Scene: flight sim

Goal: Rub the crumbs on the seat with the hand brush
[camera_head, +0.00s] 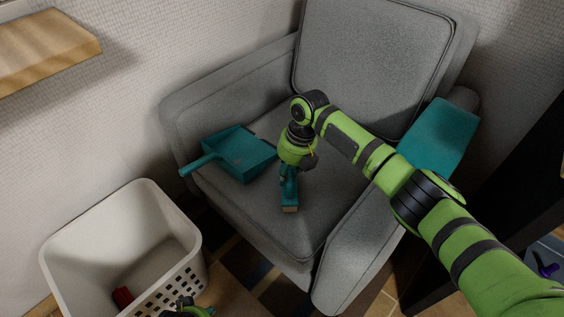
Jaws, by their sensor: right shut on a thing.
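The grey armchair's seat (240,203) fills the middle of the head view. My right gripper (290,168) points down over the seat and is shut on the teal hand brush (289,188). The brush's tan bristle end (290,209) points toward the front of the seat, at or just above the cushion; I cannot tell if it touches. No crumbs can be made out on the seat; my arm and the brush hide part of it. Part of my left gripper (186,308) shows at the bottom edge; its fingers are not clear.
A teal dustpan (238,153) lies on the seat's left side, its handle toward the left armrest. A teal cloth (440,135) covers the right armrest. A white basket (75,235) with a red thing (122,297) stands at lower left. A wooden shelf (45,45) juts in upper left.

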